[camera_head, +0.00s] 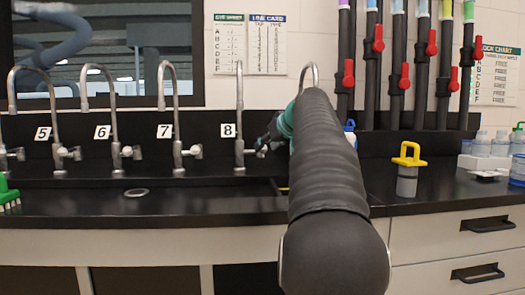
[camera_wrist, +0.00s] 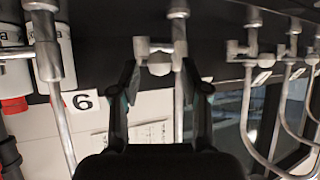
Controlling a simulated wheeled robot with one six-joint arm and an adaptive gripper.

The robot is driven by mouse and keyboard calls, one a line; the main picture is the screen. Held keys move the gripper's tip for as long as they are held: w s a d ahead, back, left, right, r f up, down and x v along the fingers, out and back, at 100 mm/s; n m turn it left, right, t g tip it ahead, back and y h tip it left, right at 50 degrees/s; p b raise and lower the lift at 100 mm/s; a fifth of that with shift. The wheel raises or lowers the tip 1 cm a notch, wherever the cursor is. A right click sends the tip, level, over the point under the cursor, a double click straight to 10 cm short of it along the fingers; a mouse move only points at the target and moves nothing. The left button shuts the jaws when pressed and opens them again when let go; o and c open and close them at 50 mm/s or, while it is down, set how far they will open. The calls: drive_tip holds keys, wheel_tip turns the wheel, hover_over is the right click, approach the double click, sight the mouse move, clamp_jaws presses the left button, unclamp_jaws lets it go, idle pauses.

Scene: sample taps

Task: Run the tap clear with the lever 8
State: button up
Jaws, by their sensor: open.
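Tap 8 (camera_head: 240,105) is a tall chrome tap beside the label 8 (camera_head: 228,130). Its lever (camera_head: 262,149) sticks out to the right near the base, partly hidden by my gripper. My gripper (camera_head: 268,141) is at the lever, mostly hidden behind my arm in the head view. In the wrist view, which is upside down, my open gripper (camera_wrist: 162,82) has one finger on each side of the pale, rounded lever end (camera_wrist: 159,64). Gaps show on both sides, and I cannot tell any contact. The tap's pipe (camera_wrist: 180,110) rises near the right-hand finger. I see no water flowing.
Taps 7 (camera_head: 178,115), 6 (camera_head: 115,120) and 5 stand to the left. Another tap, labelled 9 (camera_wrist: 82,100), is close on the other side. A yellow-handled grey container (camera_head: 408,172) stands on the right counter.

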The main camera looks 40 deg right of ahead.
drive_tip(key=v, duration=0.5)
idle(0.6)
